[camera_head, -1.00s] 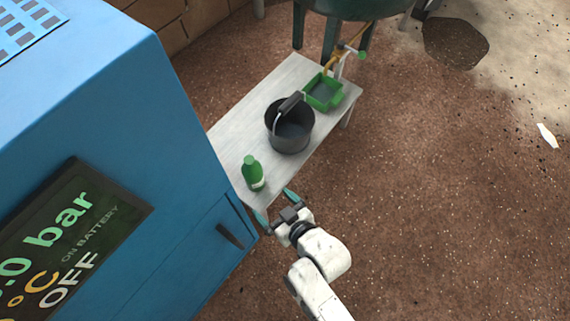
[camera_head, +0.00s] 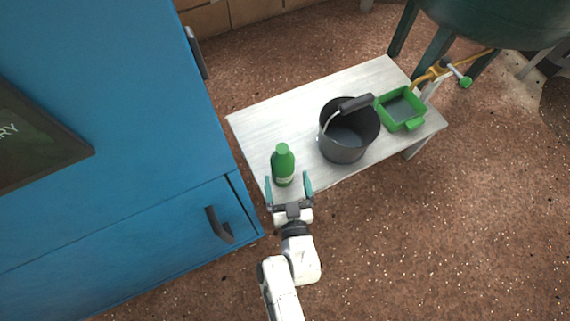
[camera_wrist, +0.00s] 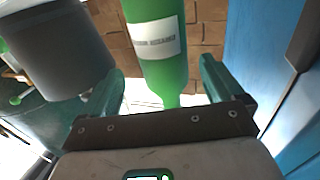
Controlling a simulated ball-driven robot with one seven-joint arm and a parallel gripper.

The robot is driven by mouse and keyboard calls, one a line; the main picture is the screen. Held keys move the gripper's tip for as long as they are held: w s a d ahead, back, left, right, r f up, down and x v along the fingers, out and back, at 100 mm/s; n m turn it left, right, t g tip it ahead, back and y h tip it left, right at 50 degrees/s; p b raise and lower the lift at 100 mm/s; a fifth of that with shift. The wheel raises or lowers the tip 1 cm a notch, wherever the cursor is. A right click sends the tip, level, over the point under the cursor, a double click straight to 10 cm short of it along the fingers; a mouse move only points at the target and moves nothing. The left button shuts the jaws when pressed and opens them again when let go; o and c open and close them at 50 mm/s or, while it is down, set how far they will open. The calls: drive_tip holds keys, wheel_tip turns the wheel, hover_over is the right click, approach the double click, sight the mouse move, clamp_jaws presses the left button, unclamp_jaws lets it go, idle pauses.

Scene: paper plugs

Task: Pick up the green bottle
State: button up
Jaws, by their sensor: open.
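The green bottle (camera_head: 283,166) stands upright near the left front edge of the light table (camera_head: 262,115). It has a pale label, which shows in the wrist view on the bottle (camera_wrist: 156,45). My gripper (camera_head: 288,181) is open at the table's front edge, its two teal fingers pointing at the bottle. In the wrist view the bottle appears between and beyond the fingertips of my gripper (camera_wrist: 163,75). I cannot tell whether either finger touches it.
A dark bucket (camera_head: 345,148) with a raised handle stands right of the bottle. A green tray (camera_head: 388,116) is at the table's right end, near a yellow tap pipe (camera_head: 440,72). A blue cabinet (camera_head: 120,150) stands close on the left. Open floor lies to the right.

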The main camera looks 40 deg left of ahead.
sight(282, 165)
drive_tip(key=shift+f+b+x, duration=0.2)
drive_tip(key=shift+b+x, duration=0.8)
drive_tip(key=shift+x, duration=1.9)
drive_tip(key=shift+s+a, duration=0.15)
drive_tip(key=shift+c, duration=0.2)
drive_tip(key=c, duration=0.9)
drive_tip(key=shift+c, duration=0.3)
drive_tip(key=shift+r, duration=0.15)
